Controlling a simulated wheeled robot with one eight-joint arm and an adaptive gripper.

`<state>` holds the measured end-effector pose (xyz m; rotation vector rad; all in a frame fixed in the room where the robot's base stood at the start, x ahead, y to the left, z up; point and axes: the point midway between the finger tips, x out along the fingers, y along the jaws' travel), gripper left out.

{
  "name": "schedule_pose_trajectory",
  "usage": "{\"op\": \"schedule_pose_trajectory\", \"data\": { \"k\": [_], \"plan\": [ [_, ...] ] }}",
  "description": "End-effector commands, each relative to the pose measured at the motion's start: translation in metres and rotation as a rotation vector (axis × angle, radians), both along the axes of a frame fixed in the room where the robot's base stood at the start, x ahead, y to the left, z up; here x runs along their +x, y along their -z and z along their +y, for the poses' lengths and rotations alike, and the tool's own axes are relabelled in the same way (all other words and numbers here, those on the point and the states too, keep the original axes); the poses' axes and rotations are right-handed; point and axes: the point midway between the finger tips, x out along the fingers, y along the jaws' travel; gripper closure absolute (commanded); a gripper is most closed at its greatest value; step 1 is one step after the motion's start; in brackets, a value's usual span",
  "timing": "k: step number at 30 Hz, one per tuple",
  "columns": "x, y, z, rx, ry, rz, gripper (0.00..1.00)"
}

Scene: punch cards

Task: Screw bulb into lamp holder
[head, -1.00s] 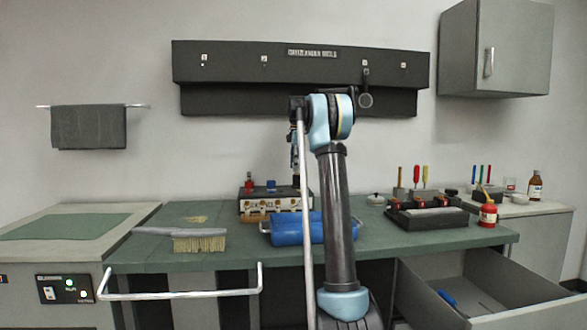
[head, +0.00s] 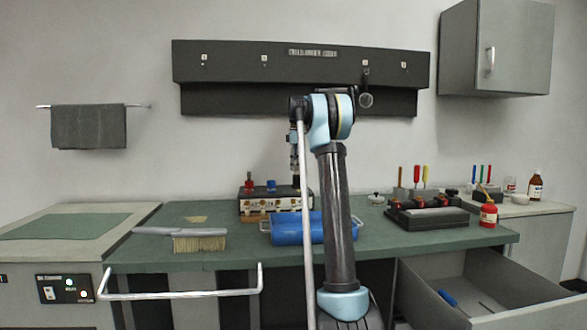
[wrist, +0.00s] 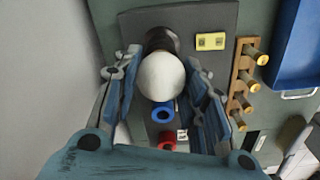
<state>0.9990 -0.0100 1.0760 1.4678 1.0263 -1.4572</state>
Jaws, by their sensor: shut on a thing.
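The white round bulb (wrist: 161,77) is between the two fingers of my gripper (wrist: 162,68) in the wrist view. My gripper is shut on it. The dark round lamp holder (wrist: 160,39) is right behind the bulb, on a grey panel. The bulb covers part of the holder, so I cannot tell how deep its base sits. In the head view, the box (head: 262,207) stands on the green bench with my gripper above it. My arm hides part of the box there, and the bulb cannot be made out.
A blue ring (wrist: 161,112) and a red ring (wrist: 167,141) sit on the panel near the bulb. A wooden rack (wrist: 243,80) with several brass pieces is to the right. A blue tray (head: 290,232) and a brush (head: 200,243) lie on the bench. An open drawer (head: 480,290) is at right.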

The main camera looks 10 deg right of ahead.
Motion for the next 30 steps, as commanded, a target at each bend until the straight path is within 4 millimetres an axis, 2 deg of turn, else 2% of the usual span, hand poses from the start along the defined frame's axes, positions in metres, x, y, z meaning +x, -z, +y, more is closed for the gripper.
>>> {"op": "schedule_pose_trajectory", "data": {
  "k": [10,18,27,30],
  "plan": [
    [-0.0009,-0.0001,-0.0019,-0.002,0.272,0.005,0.82],
    [-0.0002,0.0000,-0.0020,-0.002,0.389,0.003,0.82],
    [0.0007,0.0003,-0.0019,-0.001,0.657,0.003,0.82],
    [0.0010,0.0004,-0.0019,-0.002,0.697,0.002,0.83]
  ]
}}
